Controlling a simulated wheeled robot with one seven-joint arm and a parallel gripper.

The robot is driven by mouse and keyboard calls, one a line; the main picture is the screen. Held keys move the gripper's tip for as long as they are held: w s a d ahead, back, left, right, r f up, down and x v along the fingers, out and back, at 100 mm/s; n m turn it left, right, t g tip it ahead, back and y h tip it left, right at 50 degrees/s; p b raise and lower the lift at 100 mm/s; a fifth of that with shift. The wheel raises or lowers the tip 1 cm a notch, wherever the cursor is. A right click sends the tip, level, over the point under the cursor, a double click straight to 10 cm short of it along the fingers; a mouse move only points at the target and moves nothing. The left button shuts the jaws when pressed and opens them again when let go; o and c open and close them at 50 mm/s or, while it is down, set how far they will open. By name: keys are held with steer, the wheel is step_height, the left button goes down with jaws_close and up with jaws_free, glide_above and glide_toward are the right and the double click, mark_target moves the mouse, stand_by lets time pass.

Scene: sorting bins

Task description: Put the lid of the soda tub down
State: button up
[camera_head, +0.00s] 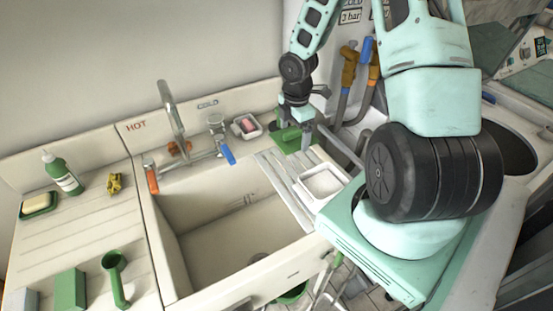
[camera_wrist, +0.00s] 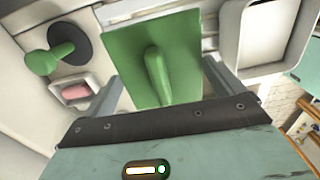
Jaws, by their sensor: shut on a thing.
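The green lid (camera_head: 288,140) is a flat square plate with a raised grip bar, which shows in the wrist view (camera_wrist: 157,75). My gripper (camera_head: 296,128) is shut on this bar, with one finger at each side of it in the wrist view. The lid is over the back of the ribbed drainer right of the sink; I cannot tell whether it touches the surface. The soda tub (camera_head: 303,193) stands open in front of the lid, with white contents. Its rim also shows at the upper right of the wrist view (camera_wrist: 227,45).
A white dish (camera_head: 239,122) with pink soap is left of the lid. A green-handled plug with a dark disc (camera_wrist: 68,45) is beside it. The sink basin (camera_head: 230,220) lies to the left, with a tap behind. Hoses and pipes (camera_head: 347,75) stand behind right.

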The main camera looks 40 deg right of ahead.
mark_target(292, 163)
step_height(292, 163, down, 10)
steer(key=shift+r, duration=0.15)
stand_by(0.3)
steer(key=shift+f, duration=0.2)
steer(key=o, duration=0.6)
steer(key=shift+r, duration=0.15)
